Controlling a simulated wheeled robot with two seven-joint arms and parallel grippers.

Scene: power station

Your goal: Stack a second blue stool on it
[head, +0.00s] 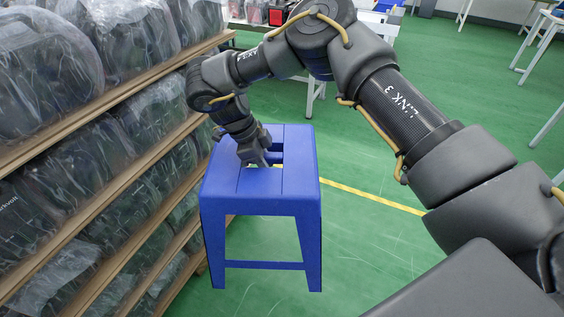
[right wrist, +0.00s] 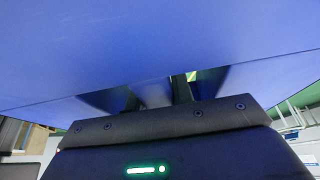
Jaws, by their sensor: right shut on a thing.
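A blue stool (head: 240,188) stands upright in the middle of the head view, with its legs over the green floor. My right gripper (head: 262,163) reaches down onto its seat at the central slot and is shut on it. In the right wrist view, the blue seat (right wrist: 150,45) fills the upper part, and the fingers go into dark openings in it. The fingertips are hidden there. I cannot tell whether the feet touch the floor. Only one stool shows; no second stool can be made out. My left gripper is in neither view.
A wooden shelf rack (head: 110,165) with plastic-wrapped black items stands close along the stool's left side. A yellow line (head: 375,196) crosses the green floor on the right. The floor right of the stool is clear. Tables stand farther back.

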